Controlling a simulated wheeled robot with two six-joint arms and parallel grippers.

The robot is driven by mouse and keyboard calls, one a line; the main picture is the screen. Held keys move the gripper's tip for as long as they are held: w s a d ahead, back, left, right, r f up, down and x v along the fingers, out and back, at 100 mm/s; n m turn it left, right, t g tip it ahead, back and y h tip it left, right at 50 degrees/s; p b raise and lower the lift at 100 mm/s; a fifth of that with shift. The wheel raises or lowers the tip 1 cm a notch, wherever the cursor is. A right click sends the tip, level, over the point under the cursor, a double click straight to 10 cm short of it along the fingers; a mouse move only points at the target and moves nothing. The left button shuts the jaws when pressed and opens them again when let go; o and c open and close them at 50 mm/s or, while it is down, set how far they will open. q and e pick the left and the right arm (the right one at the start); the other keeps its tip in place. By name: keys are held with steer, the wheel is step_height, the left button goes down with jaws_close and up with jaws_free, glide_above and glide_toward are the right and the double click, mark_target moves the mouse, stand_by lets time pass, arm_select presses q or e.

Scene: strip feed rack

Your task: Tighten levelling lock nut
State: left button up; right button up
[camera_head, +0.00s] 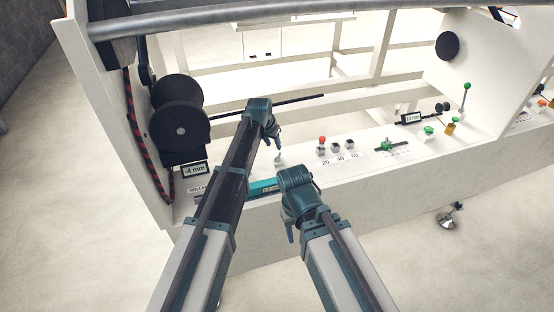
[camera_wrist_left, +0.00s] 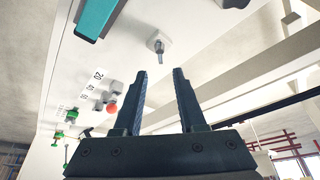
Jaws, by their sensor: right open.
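A levelling foot (camera_head: 447,220) with a round metal base stands on the floor below the rack's front, at the right; its lock nut is too small to make out. My left gripper (camera_head: 279,145) is over the rack's white shelf, just above a small white mount with a grey pin (camera_head: 279,160). In the left wrist view the fingers (camera_wrist_left: 162,85) are apart with nothing between them, and the pin mount (camera_wrist_left: 159,44) lies beyond the tips. My right gripper (camera_head: 290,235) is open, pointing down in front of the shelf edge.
A teal labelled bar (camera_head: 264,187) lies on the shelf between the arms. Black reels (camera_head: 180,120) are at left.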

mark_target(278, 155)
arm_select(q)
steer(key=b+x, duration=0.7)
steer(key=x, duration=0.2)
steer(key=shift+f, duration=0.1)
jaws_close()
